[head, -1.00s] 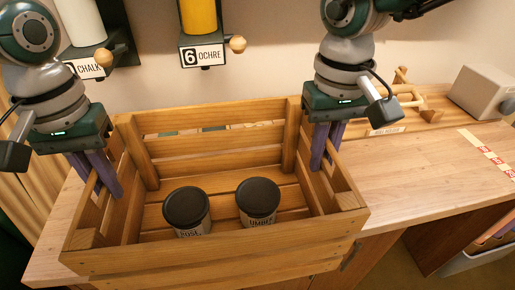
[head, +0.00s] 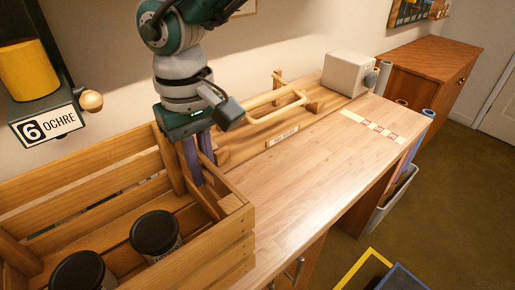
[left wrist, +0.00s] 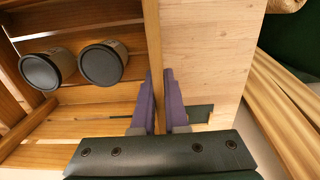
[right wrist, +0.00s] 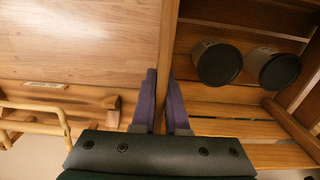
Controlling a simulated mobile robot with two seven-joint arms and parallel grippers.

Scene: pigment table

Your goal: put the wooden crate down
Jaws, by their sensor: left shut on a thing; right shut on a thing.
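The wooden crate (head: 212,258) is slatted and fills the lower left of the head view. Two dark-lidded jars stand in it, one jar (head: 156,234) nearer its right end and another jar (head: 82,274) cut by the picture's bottom edge. My right gripper (head: 200,170) is shut on the crate's right end wall. The right wrist view shows its purple fingers (right wrist: 161,100) on both sides of that wall. My left gripper is outside the head view. In the left wrist view its fingers (left wrist: 159,100) are shut on the opposite end wall. Whether the crate touches the table is unclear.
The wooden table (head: 320,165) is clear to the right of the crate. A wooden rack (head: 278,105), a grey box (head: 348,73) and a red-and-cream strip (head: 372,126) lie along it. An ochre dispenser (head: 30,70) hangs at the left. A grey bin (head: 388,205) stands beyond the table.

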